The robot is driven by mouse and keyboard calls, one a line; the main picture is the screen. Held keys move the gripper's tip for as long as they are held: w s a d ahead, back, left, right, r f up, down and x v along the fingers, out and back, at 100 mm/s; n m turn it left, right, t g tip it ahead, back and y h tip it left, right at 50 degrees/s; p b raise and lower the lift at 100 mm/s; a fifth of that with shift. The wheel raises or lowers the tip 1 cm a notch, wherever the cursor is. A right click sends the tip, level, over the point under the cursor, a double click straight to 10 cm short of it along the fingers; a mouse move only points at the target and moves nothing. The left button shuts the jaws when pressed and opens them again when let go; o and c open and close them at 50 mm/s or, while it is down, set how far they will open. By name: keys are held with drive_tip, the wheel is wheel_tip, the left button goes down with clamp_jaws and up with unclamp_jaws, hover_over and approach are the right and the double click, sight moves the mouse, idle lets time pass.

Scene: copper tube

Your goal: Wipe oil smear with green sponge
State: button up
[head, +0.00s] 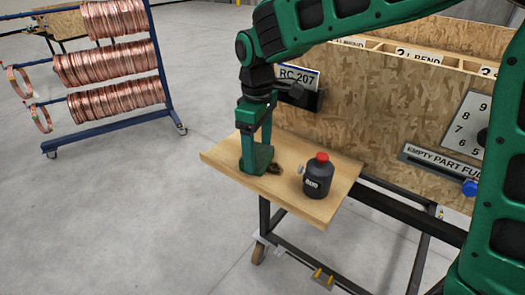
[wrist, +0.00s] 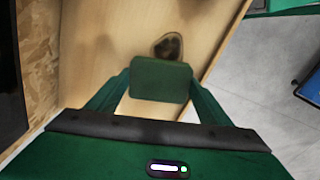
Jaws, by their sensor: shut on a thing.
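The green sponge (wrist: 160,80) is between the fingers of my gripper (wrist: 158,88), which is shut on it. In the head view my gripper (head: 256,160) points down over the wooden shelf (head: 218,156), at or just above its surface; I cannot tell if the sponge touches the wood. The dark brown oil smear (wrist: 168,46) shows just beyond the sponge in the wrist view, partly covered at its near edge. In the head view the smear (head: 273,169) lies right of my gripper, between it and the black bottle.
A black bottle (head: 318,178) with a red cap stands on the shelf, right of the smear. The shelf's left end is bare. An OSB panel (head: 370,110) with a sign rises behind. A blue rack (head: 110,130) of copper coils stands apart at left.

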drive_tip(key=shift+s+d+r, duration=0.1)
drive_tip(key=shift+s+d, duration=0.45)
drive_tip(key=shift+d, duration=0.2)
drive_tip(key=shift+s+d+r, duration=0.1)
drive_tip(key=shift+s+d, duration=0.45)
drive_tip(key=shift+d, duration=0.15)
drive_tip(key=shift+s+d+f, duration=0.2)
drive_tip(key=shift+s+d, duration=1.05)
drive_tip(key=shift+d, duration=0.3)
drive_tip(key=shift+r, duration=3)
wheel_tip(320, 180, up, 3)
